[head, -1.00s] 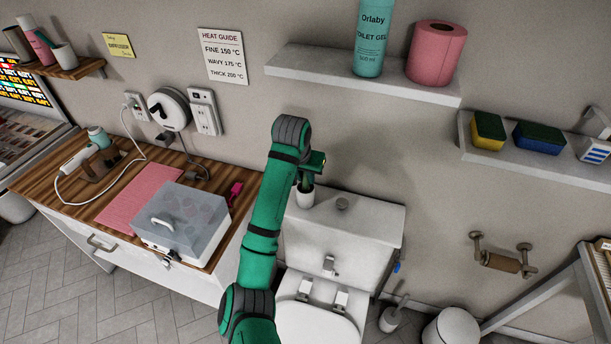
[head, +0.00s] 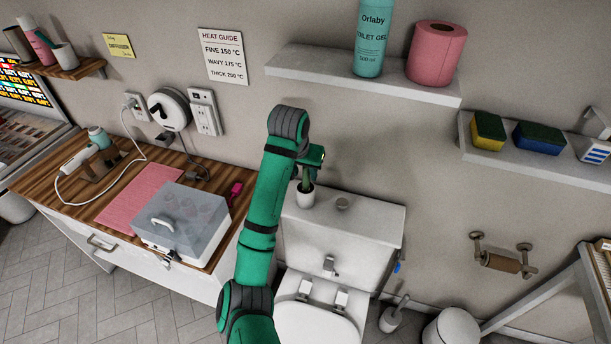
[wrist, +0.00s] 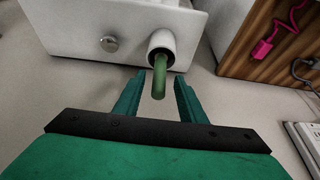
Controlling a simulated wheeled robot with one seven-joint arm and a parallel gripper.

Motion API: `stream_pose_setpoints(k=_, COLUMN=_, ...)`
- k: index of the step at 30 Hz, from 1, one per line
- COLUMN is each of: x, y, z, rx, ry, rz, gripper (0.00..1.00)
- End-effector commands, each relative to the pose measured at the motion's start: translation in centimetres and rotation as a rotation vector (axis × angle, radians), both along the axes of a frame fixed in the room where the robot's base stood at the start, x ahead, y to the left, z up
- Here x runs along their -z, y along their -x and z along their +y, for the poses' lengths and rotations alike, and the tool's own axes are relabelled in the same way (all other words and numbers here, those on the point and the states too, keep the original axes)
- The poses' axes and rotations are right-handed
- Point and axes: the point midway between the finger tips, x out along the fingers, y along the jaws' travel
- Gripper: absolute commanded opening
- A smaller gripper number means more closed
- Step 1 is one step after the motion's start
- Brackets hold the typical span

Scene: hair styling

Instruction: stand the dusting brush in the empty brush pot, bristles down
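A white pot (head: 305,198) stands on the toilet cistern, near its left end. It also shows in the wrist view (wrist: 162,40). A green handle (wrist: 159,82), which looks like the dusting brush's, sticks up out of the pot, leaning a little. The brush's bristle end is hidden inside the pot. My gripper (wrist: 161,76) is open, with one finger on each side of the handle's free end and gaps visible on both sides. In the head view my gripper (head: 311,167) is just above the pot, partly hidden by my arm.
The toilet cistern (head: 365,228) has a round button (head: 342,204) right of the pot. A wall shelf (head: 350,75) with a toilet gel bottle (head: 370,38) and pink roll (head: 436,54) is above right. A wooden counter (head: 75,205) with a lidded box (head: 183,220) stands left.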

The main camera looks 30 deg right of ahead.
Motion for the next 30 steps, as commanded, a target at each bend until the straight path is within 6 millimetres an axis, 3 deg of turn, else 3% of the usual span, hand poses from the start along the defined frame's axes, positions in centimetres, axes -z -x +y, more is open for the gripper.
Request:
stream_pose_setpoints(k=6, x=-4.6, y=0.9, z=1.5, rx=-0.001, ry=0.001, rz=-0.008, gripper=0.37)
stream_pose_setpoints(k=12, x=-6.9, y=1.7, z=2.1, rx=0.0, ry=0.0, rz=-0.004, gripper=0.37)
stream_pose_setpoints(k=30, x=-7.9, y=2.2, z=2.4, rx=0.0, ry=0.001, rz=0.001, gripper=0.37)
